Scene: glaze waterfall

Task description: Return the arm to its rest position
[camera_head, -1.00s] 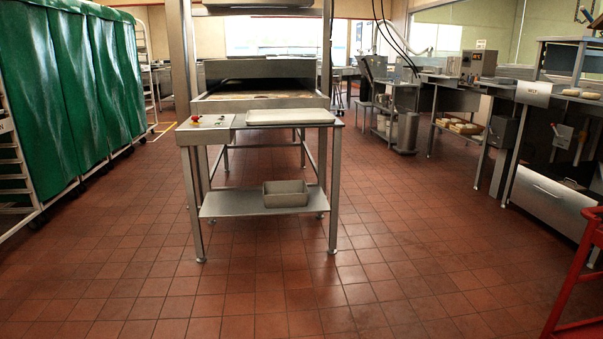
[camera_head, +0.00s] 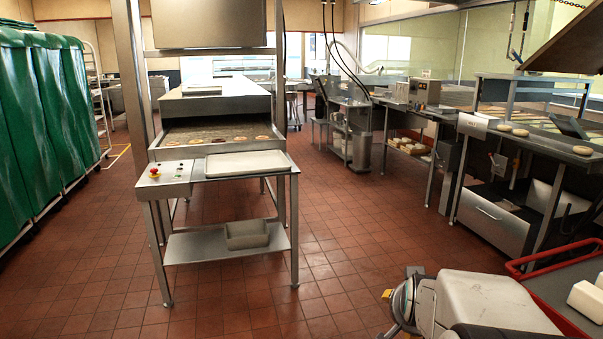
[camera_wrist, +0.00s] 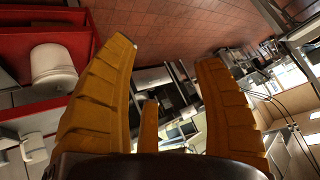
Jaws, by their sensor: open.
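My gripper (camera_wrist: 165,55) shows in the wrist view as two ridged orange fingers. They are spread wide apart, with nothing between them. The wrist view is tilted, with the red tile floor along its top. In the head view, part of my arm (camera_head: 490,305) is at the bottom right, beside the red cart (camera_head: 520,268). I cannot make out the gripper's fingers in the head view.
A steel conveyor machine (camera_head: 215,105) with donuts on its belt stands at the left centre. Green covered racks (camera_head: 60,100) line the left. Steel counters (camera_head: 540,140) run along the right. A white bucket (camera_wrist: 52,68) is on the red cart. Floor in the middle is clear.

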